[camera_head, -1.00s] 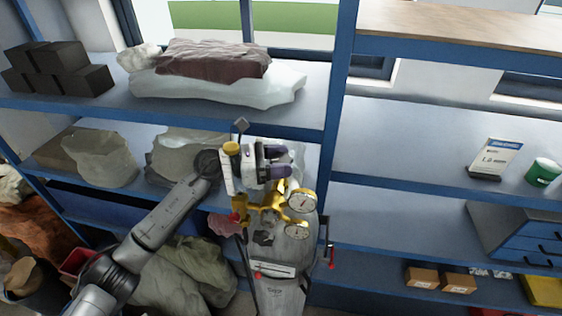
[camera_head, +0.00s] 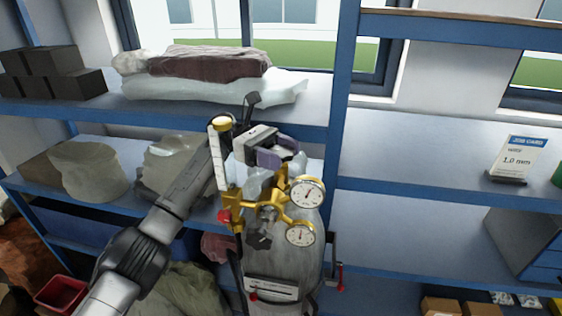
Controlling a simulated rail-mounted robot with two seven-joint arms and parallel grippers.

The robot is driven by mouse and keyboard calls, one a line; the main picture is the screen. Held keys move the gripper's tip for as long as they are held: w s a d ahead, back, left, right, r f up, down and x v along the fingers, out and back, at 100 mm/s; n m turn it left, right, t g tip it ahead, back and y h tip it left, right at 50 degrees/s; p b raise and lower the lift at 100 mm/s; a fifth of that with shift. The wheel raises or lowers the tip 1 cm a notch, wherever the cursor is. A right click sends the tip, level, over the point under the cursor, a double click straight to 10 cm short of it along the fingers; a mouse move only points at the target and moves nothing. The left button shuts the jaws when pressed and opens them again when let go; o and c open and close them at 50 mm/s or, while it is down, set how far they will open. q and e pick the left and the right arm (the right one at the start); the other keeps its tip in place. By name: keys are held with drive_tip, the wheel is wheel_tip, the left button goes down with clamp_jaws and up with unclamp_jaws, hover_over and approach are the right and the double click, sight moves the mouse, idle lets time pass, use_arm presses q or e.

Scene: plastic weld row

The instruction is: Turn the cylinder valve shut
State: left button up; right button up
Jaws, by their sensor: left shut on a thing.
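The grey gas cylinder (camera_head: 283,262) stands upright in front of the blue shelving. Its brass regulator (camera_head: 268,198) carries two round gauges, the upper gauge (camera_head: 306,193) and the lower gauge (camera_head: 300,233). A clear flow tube (camera_head: 219,165) with a yellow cap stands at the regulator's left. My left gripper (camera_head: 277,156) is at the top of the cylinder, behind the flow tube and above the regulator. Its purple-edged fingers are shut on the cylinder valve, which they mostly hide. How far the valve is turned cannot be seen. My right gripper is out of view.
Blue shelves (camera_head: 160,117) hold sacks and dark blocks (camera_head: 50,72) behind and left. A job card (camera_head: 517,158) stands on the right shelf (camera_head: 430,150), whose left part is bare. A red-handled tool (camera_head: 340,277) hangs right of the cylinder.

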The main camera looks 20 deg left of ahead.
use_arm(q)
drive_tip(key=shift+m+g+y, duration=0.4)
drive_tip(key=shift+m+g, duration=0.4)
drive_tip(key=shift+g, duration=0.4)
drive_tip(key=shift+m+g, duration=0.3)
drive_tip(key=shift+g, duration=0.1)
drive_tip(key=o, duration=0.9)
drive_tip(key=shift+f+t, duration=0.1)
drive_tip(key=shift+t, duration=0.3)
